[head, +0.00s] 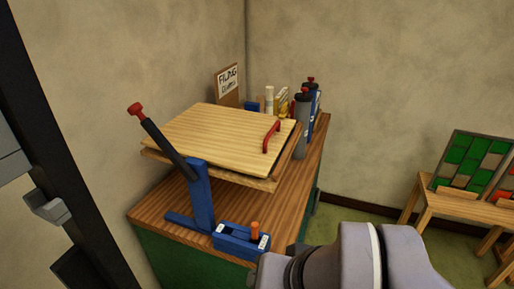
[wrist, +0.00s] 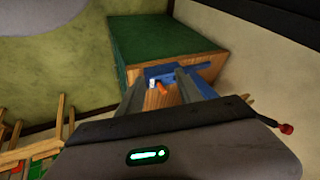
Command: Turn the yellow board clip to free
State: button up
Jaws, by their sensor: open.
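I cannot clearly make out a yellow board clip in either view. In the head view a light wooden board (head: 215,135) with a red handle (head: 271,137) lies raised above the bench. A small yellow item (head: 283,98) stands behind it, too small to identify. A blue block (head: 240,241) with an orange peg (head: 255,230) sits at the bench's front edge; the orange peg also shows in the wrist view (wrist: 162,86). My gripper (wrist: 160,83) is open in the wrist view, its fingers apart on either side of the peg in the picture, with nothing seen between them held.
A blue upright (head: 201,195) with a dark lever and red knob (head: 136,110) rises at the wooden bench's (head: 295,205) front left. Grey and blue cylinders (head: 302,125) stand behind the board. A low table (head: 465,208) with a green and red panel (head: 470,162) is at right.

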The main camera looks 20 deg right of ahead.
aim_at(284, 111)
jog(key=i+l+z, duration=0.2)
jog(key=i+l, duration=1.35)
jog(key=l, duration=0.05)
